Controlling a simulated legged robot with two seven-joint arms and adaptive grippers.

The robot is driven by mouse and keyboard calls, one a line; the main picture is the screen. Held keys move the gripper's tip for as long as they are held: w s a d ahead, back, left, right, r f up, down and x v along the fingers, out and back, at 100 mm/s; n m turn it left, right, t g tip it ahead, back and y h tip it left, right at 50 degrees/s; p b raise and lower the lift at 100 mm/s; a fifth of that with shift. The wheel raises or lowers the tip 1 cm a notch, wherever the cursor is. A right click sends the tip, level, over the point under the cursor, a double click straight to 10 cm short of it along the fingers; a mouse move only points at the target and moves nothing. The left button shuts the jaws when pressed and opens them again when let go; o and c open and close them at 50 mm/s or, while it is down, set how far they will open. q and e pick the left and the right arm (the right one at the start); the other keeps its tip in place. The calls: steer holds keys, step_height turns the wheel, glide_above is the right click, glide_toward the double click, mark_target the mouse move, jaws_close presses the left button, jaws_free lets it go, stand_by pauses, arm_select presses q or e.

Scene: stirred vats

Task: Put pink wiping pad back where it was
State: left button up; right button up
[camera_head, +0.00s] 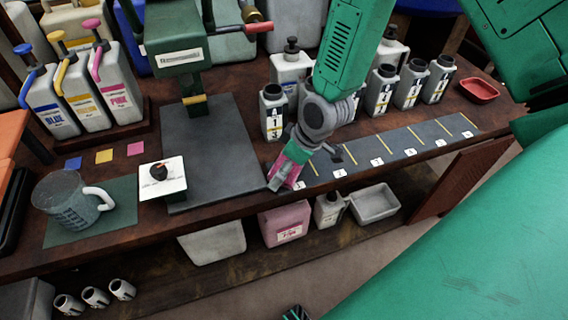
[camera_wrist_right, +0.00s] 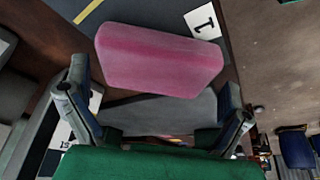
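The pink wiping pad (camera_wrist_right: 160,58) is a rounded pink block in the right wrist view. A grey part below it lies between the fingers of my right gripper (camera_wrist_right: 155,95). The fingers sit close against both sides, so I take the gripper as shut on the pad; contact is partly hidden. In the head view the same pad (camera_head: 287,173) shows at the tips of my right gripper (camera_head: 284,168), by the bench's front edge, right of the dark slab (camera_head: 210,150). I cannot tell if it touches the bench.
Blue, yellow and pink swatches (camera_head: 135,148) lie on the bench at left, before the dye canisters (camera_head: 115,90). A jug (camera_head: 70,200) and a white plate (camera_head: 163,180) are nearby. Several bottles (camera_head: 382,90) stand behind the numbered strip (camera_head: 400,145). A red tray (camera_head: 479,90) is at right.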

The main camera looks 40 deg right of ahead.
steer(key=shift+d, duration=0.3)
steer(key=shift+d+f, duration=0.15)
steer(key=shift+d, duration=0.85)
steer(key=shift+s+d+r, duration=0.3)
steer(key=shift+d+r, duration=0.35)
steer(key=shift+r, duration=0.2)
steer(key=a+p+v, duration=0.1)
steer(key=p+v, duration=0.2)
steer(key=v, duration=0.7)
arm_select(q)
steer(key=shift+d+r, duration=0.3)
steer(key=shift+r, duration=0.45)
steer(key=shift+d+r, duration=0.3)
steer(key=shift+r, duration=0.4)
arm_select(e)
steer(key=s+a+f+m+g+h, duration=0.2)
steer(key=s+f+m, duration=0.3)
steer(key=s+f, duration=1.2)
steer(key=shift+s+f+m+g, duration=0.4)
steer(key=shift+s+g, duration=0.2)
steer(key=shift+s, duration=0.25)
